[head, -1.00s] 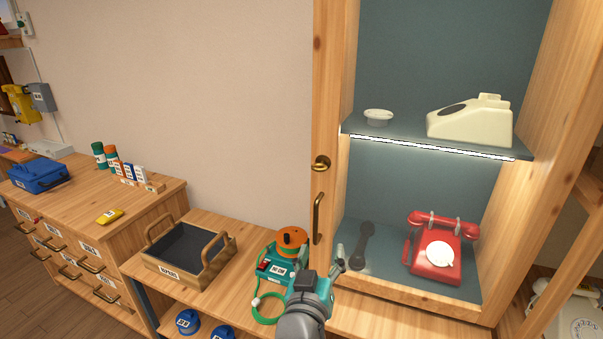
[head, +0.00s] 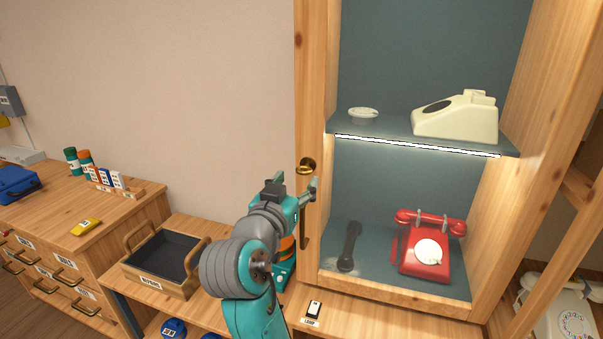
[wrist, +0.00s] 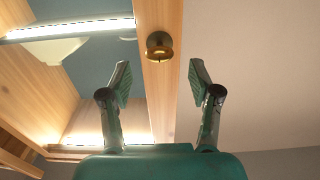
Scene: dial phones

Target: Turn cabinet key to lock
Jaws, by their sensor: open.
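The brass cabinet key (head: 307,166) sits in its round lock on the wooden front edge of the cabinet (head: 306,60). It also shows in the wrist view (wrist: 159,46), beyond and between the fingertips. My gripper (head: 309,187) is open and empty, just below the key in the head view. In the wrist view my gripper (wrist: 159,78) has its two fingers spread on either side of the wooden edge, apart from the key. A brass handle (head: 304,230) below the key is partly hidden by my arm.
The lit cabinet holds a red dial phone (head: 424,250), a dark handset (head: 350,246) and a cream phone body (head: 457,117). A tray with wooden handles (head: 160,260) and a lamp switch (head: 313,312) are on the bench.

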